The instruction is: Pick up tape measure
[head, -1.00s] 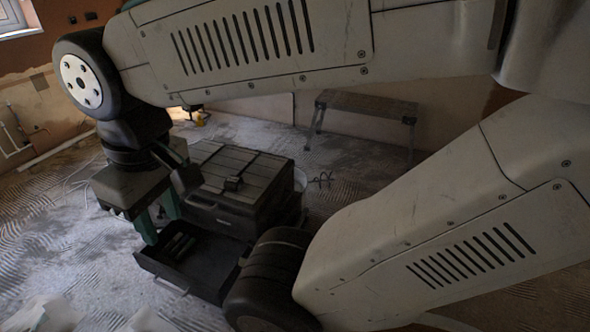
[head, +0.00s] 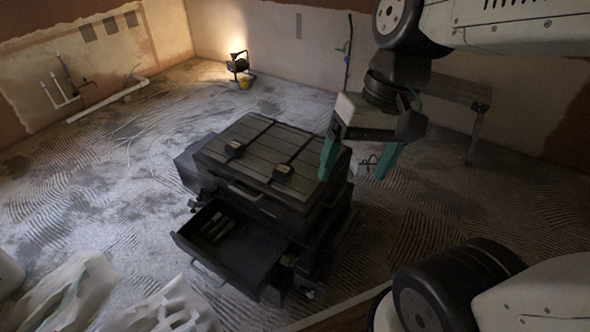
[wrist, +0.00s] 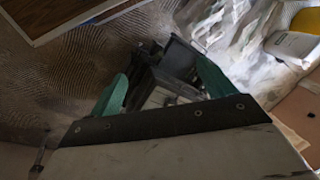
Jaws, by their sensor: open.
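I cannot make out a tape measure in either view. A black tool chest (head: 262,160) stands on the floor in the head view, with its lid shut. Its front drawer (head: 262,270) is pulled out and holds a few small cylindrical items (head: 217,228). My gripper (head: 352,178) is open and empty, its green fingers apart, above the right side of the chest as the head view shows it. In the wrist view my gripper (wrist: 162,70) spreads its fingers with the dark chest (wrist: 178,55) between and beyond them.
Crumpled pale sheeting (head: 75,290) lies at the front left. A lit work lamp (head: 238,66) stands by the back wall, and a low bench (head: 455,90) is behind my arm. White pipes (head: 105,100) run along the left wall. The ridged floor left of the chest is mostly clear.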

